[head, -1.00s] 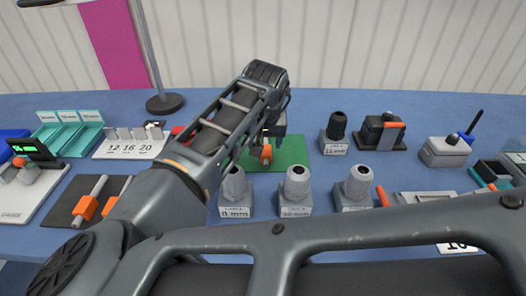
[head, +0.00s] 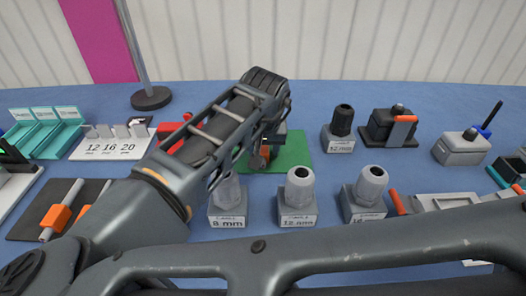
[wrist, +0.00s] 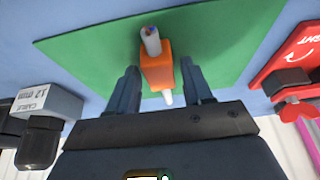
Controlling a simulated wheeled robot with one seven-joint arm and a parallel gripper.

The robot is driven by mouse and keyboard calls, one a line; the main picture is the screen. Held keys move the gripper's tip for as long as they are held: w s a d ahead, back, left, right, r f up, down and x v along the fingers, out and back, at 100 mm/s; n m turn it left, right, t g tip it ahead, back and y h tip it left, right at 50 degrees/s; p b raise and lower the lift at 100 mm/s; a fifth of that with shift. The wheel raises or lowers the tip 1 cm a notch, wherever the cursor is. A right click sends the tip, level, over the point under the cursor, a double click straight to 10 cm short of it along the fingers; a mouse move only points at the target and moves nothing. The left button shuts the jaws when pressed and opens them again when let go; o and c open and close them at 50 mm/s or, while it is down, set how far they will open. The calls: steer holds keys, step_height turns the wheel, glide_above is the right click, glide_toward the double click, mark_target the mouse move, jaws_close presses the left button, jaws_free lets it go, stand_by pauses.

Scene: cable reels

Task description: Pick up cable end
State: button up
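The cable end is a grey cable stub with an orange block (wrist: 157,72) around it. It lies on the green mat (wrist: 85,50), and its tip with coloured cores points away from my gripper in the wrist view. My gripper (wrist: 160,66) is open, with one dark finger on each side of the orange block and a visible gap on both sides. In the head view the orange block (head: 265,152) shows only partly behind my gripper, above the green mat (head: 295,150).
Grey cable glands labelled by size, including a 12 mm one (head: 299,190), stand in front of the mat. A dark gland (head: 342,120) stands to its right. A red fixture (wrist: 290,70) is right of the mat in the wrist view. A lamp pole (head: 140,50) stands at the back left.

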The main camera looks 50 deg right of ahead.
mark_target(263, 148)
jaws_close()
steer(key=shift+r, duration=0.1)
stand_by(0.3)
steer(key=shift+r, duration=0.6)
step_height(263, 148, up, 3)
steer(key=shift+f+b, duration=0.15)
steer(key=shift+b, duration=0.2)
steer(key=s+d+r+b, duration=0.1)
steer(key=s+d+r, duration=0.6)
steer(key=s+d, duration=0.1)
steer(key=shift+s, duration=0.15)
